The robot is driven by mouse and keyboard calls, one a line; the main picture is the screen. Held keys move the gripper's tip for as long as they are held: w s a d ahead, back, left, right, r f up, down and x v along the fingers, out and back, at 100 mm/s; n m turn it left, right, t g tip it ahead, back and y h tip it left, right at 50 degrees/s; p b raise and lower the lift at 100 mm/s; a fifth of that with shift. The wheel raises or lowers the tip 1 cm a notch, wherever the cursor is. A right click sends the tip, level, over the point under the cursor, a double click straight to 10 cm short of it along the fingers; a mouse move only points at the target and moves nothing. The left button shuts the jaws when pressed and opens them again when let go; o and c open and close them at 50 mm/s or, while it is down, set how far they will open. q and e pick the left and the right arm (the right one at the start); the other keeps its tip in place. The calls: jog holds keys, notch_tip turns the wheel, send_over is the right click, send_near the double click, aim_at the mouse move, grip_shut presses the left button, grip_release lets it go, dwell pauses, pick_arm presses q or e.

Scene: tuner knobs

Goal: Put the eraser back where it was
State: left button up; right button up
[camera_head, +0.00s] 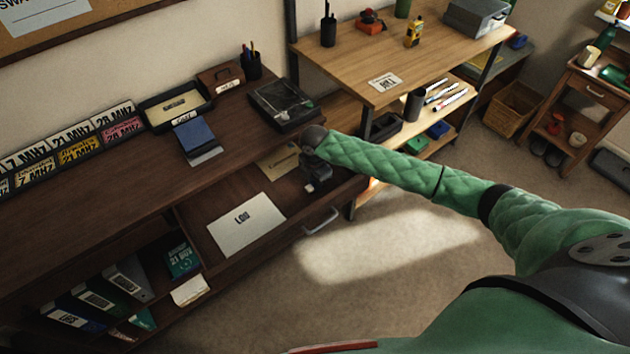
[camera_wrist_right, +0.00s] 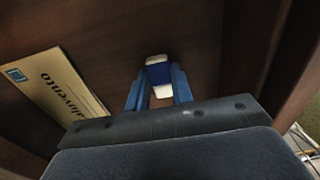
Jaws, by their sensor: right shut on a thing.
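My right gripper (camera_head: 311,186) reaches down over the open drawer (camera_head: 210,247) in the head view. In the right wrist view, its blue fingers (camera_wrist_right: 158,93) are shut on the eraser (camera_wrist_right: 158,72), a small block with white ends and a blue band. The eraser is over the drawer's dark wooden bottom; I cannot tell whether it touches it. In the head view the eraser is only a tiny pale spot at the fingertips. My left gripper is not in view.
The drawer also holds a white LOG sheet (camera_head: 245,225) and a tan envelope (camera_head: 278,161), which lies left of the fingers in the wrist view (camera_wrist_right: 49,89). The drawer's front has a metal handle (camera_head: 321,222).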

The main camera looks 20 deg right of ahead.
jog(key=o, duration=0.9)
jog(key=shift+f, duration=0.1)
jog(key=shift+r, duration=0.25)
pick_arm(q)
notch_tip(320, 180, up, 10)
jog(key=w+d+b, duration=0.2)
jog(key=b, duration=0.2)
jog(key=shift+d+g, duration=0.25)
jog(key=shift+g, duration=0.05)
pick_arm(e)
jog(key=shift+r, duration=5.9)
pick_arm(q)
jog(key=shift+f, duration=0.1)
